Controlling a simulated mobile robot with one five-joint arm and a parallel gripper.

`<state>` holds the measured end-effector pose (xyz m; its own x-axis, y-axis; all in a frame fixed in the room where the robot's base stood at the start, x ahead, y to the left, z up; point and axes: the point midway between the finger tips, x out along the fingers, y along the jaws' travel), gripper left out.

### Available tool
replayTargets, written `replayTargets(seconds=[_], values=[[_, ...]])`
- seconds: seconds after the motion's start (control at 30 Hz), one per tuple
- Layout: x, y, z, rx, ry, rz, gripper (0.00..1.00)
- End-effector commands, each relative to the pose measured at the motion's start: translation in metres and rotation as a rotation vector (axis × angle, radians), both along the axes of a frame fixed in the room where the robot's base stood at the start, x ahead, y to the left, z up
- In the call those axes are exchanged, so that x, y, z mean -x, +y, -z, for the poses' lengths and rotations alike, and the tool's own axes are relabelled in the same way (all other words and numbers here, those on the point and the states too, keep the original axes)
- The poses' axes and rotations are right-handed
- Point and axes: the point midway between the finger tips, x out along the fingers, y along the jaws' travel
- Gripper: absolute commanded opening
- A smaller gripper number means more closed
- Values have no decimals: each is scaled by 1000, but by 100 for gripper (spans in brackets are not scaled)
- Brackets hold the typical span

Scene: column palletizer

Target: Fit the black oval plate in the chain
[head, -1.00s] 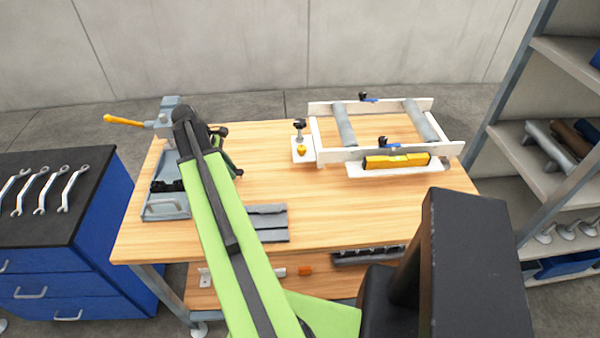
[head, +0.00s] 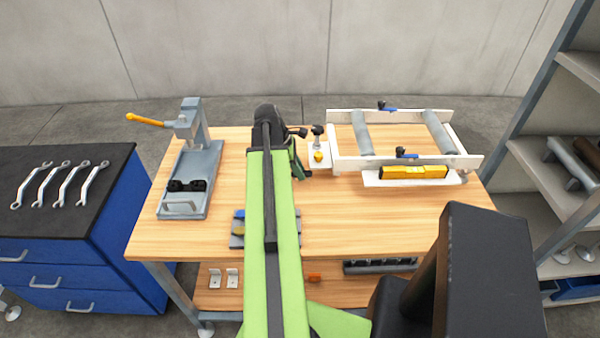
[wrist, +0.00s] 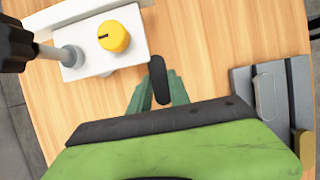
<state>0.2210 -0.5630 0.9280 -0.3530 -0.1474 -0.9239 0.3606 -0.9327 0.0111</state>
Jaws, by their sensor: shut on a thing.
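My gripper (wrist: 156,92) is shut on the black oval plate (wrist: 159,78), a small dark piece with rounded ends standing out between the green fingers in the wrist view. In the head view my gripper (head: 299,165) is over the bench, left of the small white plate with the yellow knob; the held plate is not clear there. The chain is not plain to me; dark rounded parts (head: 187,185), perhaps the chain, lie on the grey base of the lever press (head: 206,163) at the bench's left. My gripper is right of them and apart.
The yellow knob (wrist: 114,37) and a black-handled clamp (wrist: 68,55) stand close to my gripper. A grey holder (wrist: 242,90) with a grey oval plate (wrist: 264,97) is right in the wrist view. A white roller frame (head: 396,140) fills the bench's back right.

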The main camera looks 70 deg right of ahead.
Motion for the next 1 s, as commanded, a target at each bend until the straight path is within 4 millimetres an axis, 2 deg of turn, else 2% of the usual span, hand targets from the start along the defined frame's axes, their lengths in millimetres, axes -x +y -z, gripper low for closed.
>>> replayTargets(seconds=[0.03,0.1,0.3,0.47,0.5,0.63,1.0], values=[[4,-1,12,0,0,1,0],[2,-1,20,0,0,-1,0],[2,-1,15,0,0,-1,0],[2,-1,20,0,0,-1,0],[2,-1,18,0,0,-1,28],[1,0,18,0,0,-1,45],[1,0,14,-1,0,-2,45]])
